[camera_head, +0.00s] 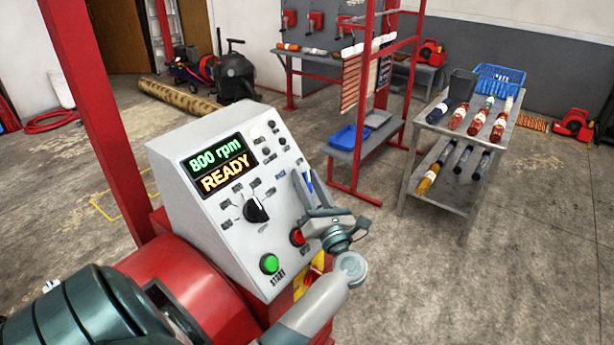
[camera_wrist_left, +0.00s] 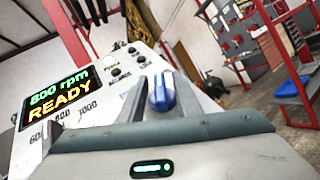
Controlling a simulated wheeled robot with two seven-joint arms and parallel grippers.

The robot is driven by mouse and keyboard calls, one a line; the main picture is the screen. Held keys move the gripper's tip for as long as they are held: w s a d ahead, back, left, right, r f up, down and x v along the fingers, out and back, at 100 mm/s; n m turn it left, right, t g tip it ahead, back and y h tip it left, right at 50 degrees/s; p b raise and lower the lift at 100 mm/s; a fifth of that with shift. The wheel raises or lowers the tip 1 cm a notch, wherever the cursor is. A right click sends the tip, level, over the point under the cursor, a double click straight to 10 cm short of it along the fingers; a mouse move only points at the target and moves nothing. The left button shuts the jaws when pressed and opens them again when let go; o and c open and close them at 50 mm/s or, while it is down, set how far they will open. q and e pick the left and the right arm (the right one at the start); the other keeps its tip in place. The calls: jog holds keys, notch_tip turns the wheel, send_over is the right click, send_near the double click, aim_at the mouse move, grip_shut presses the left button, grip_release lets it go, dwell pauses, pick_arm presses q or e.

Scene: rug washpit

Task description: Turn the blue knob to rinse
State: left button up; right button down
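The grey control panel (camera_head: 222,150) has a lit display (camera_head: 220,164) reading "800 rpm" and "READY". The blue knob (camera_head: 308,181) is on the panel's right side, mostly hidden by my fingers in the head view. In the left wrist view the blue knob (camera_wrist_left: 161,92), with a pale mark, sits between the two fingertips. My left gripper (camera_head: 306,186) is at the panel with its fingers closed in on both sides of the knob. The knob's position labels are hidden or too small to read. My right gripper is out of view.
A black selector knob (camera_head: 257,209), a green start button (camera_head: 269,263) and a red button (camera_head: 298,237) lie left of and below my gripper. A red post (camera_head: 95,110) stands behind the panel. A grey cart (camera_head: 463,185) with bottles stands at right, with open floor around it.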

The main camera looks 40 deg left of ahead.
pick_arm(q)
jog(key=shift+w+a, duration=0.1)
jog(key=shift+a, duration=0.05)
grip_shut()
jog(key=shift+f, duration=0.15)
